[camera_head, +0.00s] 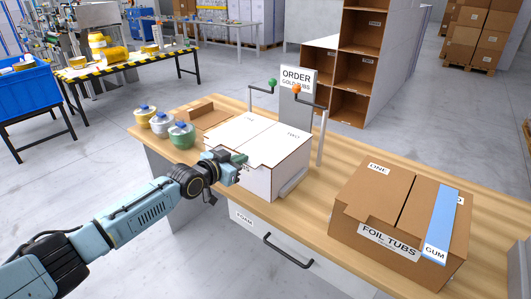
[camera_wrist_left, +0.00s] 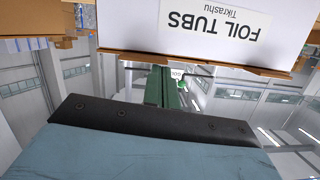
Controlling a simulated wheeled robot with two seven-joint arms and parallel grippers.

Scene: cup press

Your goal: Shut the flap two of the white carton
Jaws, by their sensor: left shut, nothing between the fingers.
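The white carton (camera_head: 268,183) stands on the wooden bench, near its middle. Its flap marked TWO (camera_head: 289,143) looks nearly flat across the right part of the top. A second top flap (camera_head: 245,127) lies to its left, its marking too small to read. My left gripper (camera_head: 241,159) is shut and empty at the carton's front upper edge; I cannot tell whether it touches. In the left wrist view its green fingers (camera_wrist_left: 163,87) are together below a white panel (camera_wrist_left: 200,25) with an upside-down FOIL TUBS label. My right gripper is not in view.
A brown carton (camera_head: 385,241) with a blue GUM strip stands at the right. Several lidded tubs (camera_head: 181,135) and a low brown box (camera_head: 200,116) are at the left. An ORDER sign (camera_head: 297,78) and posts with green and orange knobs stand behind the white carton.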

